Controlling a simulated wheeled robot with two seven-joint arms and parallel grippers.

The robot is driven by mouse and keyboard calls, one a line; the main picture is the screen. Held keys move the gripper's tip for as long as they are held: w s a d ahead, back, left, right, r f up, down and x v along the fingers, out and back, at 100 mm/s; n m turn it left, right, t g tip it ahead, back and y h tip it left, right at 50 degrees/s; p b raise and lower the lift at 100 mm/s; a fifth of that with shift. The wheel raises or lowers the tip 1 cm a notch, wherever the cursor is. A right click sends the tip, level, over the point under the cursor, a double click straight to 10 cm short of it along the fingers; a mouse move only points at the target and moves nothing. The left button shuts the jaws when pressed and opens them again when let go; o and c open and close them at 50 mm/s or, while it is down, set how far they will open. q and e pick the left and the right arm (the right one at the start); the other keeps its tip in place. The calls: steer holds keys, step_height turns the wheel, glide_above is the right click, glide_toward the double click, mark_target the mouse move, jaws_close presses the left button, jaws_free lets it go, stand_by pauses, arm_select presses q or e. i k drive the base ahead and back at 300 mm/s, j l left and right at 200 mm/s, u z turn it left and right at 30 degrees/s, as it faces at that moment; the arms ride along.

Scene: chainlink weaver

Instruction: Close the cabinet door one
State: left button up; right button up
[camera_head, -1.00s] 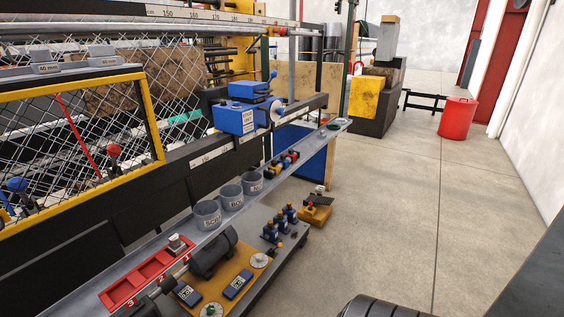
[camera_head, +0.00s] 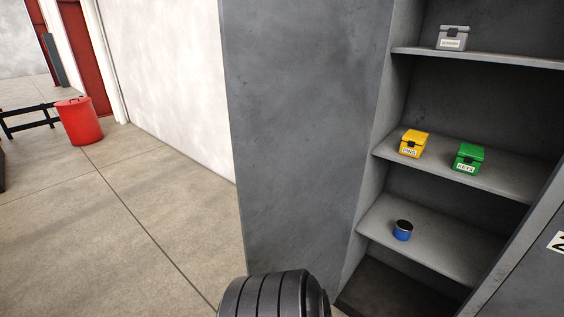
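A tall grey cabinet fills the right half of the head view, with its left part open and its shelves (camera_head: 468,172) exposed. A large plain grey panel (camera_head: 295,140) stands at the left of the opening; I cannot tell whether it is the cabinet's side wall or a door swung open. No label for door one shows. A second grey panel (camera_head: 530,265) at the lower right edge carries a partly cut-off white label that looks like a 2. Neither gripper is in view.
On the shelves are a grey box (camera_head: 452,38), a yellow box (camera_head: 414,143), a green box (camera_head: 468,158) and a blue tin with a dark top (camera_head: 403,230). A red bin (camera_head: 79,122) stands by the white wall. The floor (camera_head: 130,215) left of the cabinet is clear.

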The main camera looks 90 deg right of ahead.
mark_target(302, 79)
steer(key=i+l+z, duration=0.2)
steer(key=z, duration=0.2)
steer(key=i+l+z, duration=0.1)
steer(key=i+z, duration=0.2)
steer(key=z, duration=0.15)
steer(key=i+z, duration=0.6)
steer(key=z, duration=0.2)
steer(key=i+z, duration=0.15)
steer(key=z, duration=0.3)
steer(key=i+z, duration=0.1)
steer(key=z, duration=0.35)
steer(key=i+j+z, duration=0.1)
steer(key=z, duration=0.35)
steer(key=i+j+z, duration=0.1)
steer(key=z, duration=0.35)
steer(key=j+z, duration=0.25)
steer(key=z, duration=0.2)
steer(key=i+j+z, duration=0.1)
steer(key=z, duration=0.35)
steer(key=k+j, duration=0.05)
steer(key=j, duration=0.05)
